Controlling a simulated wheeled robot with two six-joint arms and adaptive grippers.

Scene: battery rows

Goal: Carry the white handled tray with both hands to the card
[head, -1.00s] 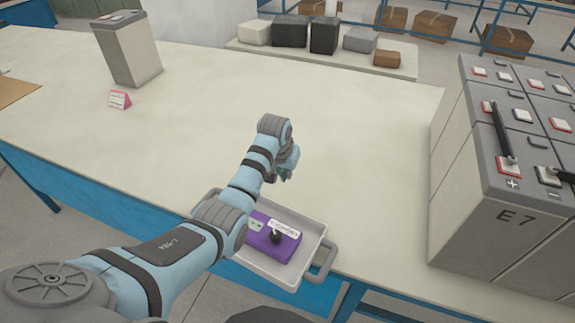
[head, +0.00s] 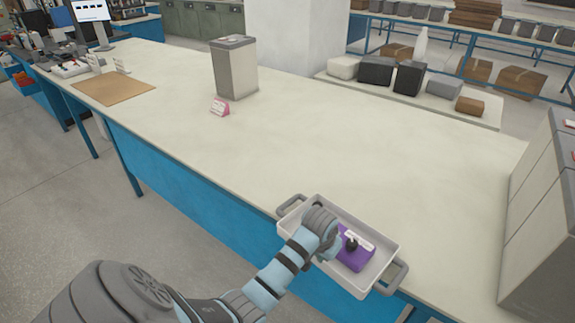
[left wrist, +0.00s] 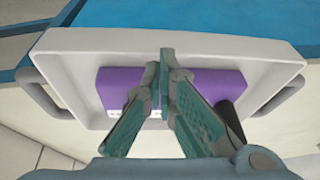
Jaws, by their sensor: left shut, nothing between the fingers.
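The white handled tray (head: 374,281) stands near the table's front edge, with one handle (head: 291,206) at its left end and the other (head: 393,279) at its right. A purple box (head: 356,258) with a white label and a black knob lies in it. A small pink card (head: 219,107) stands farther back on the table, to the left. My left gripper (head: 337,247) is above the tray, beside the purple box; my wrist hides much of it. In the left wrist view its fingers (left wrist: 165,55) are shut and empty in front of the purple box (left wrist: 215,83). My right gripper is out of view.
A grey box (head: 235,72) stands just behind the pink card. A brown board (head: 113,87) lies at the far left. Large battery blocks (head: 545,220) stand at the right. The table between tray and card is clear.

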